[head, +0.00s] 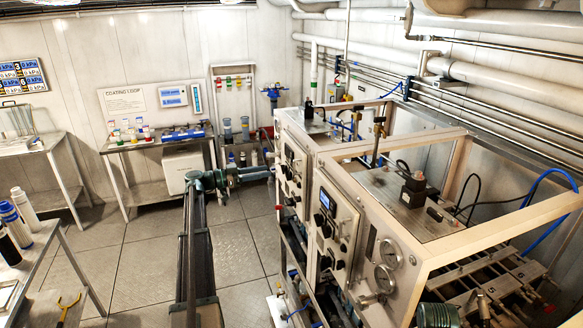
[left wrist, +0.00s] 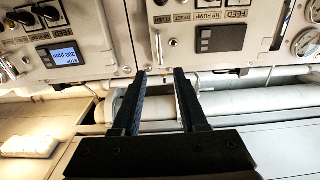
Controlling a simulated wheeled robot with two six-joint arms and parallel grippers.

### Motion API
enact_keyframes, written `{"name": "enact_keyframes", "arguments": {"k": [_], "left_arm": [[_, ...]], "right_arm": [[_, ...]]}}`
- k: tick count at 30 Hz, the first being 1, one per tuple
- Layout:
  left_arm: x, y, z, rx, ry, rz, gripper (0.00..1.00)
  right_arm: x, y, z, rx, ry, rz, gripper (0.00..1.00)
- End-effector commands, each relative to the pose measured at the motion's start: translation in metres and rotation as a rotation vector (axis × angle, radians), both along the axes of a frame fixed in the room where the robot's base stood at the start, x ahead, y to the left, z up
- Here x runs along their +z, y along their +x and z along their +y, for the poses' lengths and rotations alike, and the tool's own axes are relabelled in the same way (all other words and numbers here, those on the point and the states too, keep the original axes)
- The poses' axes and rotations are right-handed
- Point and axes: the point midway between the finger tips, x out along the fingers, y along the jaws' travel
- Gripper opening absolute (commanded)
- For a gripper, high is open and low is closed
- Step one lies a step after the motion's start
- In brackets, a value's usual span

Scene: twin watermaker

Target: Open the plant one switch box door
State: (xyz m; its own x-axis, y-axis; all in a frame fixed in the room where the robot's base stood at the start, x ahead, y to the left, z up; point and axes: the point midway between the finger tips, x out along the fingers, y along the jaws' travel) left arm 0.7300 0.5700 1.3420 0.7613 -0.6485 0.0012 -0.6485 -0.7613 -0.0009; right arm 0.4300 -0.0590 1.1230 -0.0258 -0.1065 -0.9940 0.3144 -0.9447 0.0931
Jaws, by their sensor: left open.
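I cannot tell which is plant one. Both faces look shut. My left gripper (head: 268,172) is beside the far panel in the head view. In the left wrist view, which looks upside down, my left gripper (left wrist: 161,73) is open and empty, its fingertips near the panel edges between the lit display (left wrist: 62,55) and a dark display (left wrist: 220,38). Contact is not clear. My right gripper is out of view.
Pressure gauges (head: 388,265) sit on the near end of the frame. Pipes (head: 470,75) run along the right wall. A bench with bottles (head: 22,215) stands at the left, and a table (head: 160,140) at the back. The tiled floor (head: 130,255) is clear left of my arm.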

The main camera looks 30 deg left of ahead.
Motion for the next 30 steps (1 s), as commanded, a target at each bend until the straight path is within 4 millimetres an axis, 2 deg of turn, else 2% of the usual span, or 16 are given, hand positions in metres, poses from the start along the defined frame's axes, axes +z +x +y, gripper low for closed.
{"name": "enact_keyframes", "arguments": {"k": [6, 15, 21, 30], "left_arm": [[0.0, 0.036, -0.031, -0.003, 0.0, 0.001, 0.42], [0.0, 0.071, -0.061, -0.002, 0.0, 0.001, 0.42], [0.0, 0.08, -0.068, -0.002, 0.0, 0.001, 0.42], [0.0, 0.081, -0.069, -0.001, 0.0, 0.001, 0.42]], "right_arm": [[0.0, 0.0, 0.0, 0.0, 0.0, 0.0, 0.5], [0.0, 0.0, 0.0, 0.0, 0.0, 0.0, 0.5], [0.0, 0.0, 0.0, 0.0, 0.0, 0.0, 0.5], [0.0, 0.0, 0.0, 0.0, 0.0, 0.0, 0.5]]}}
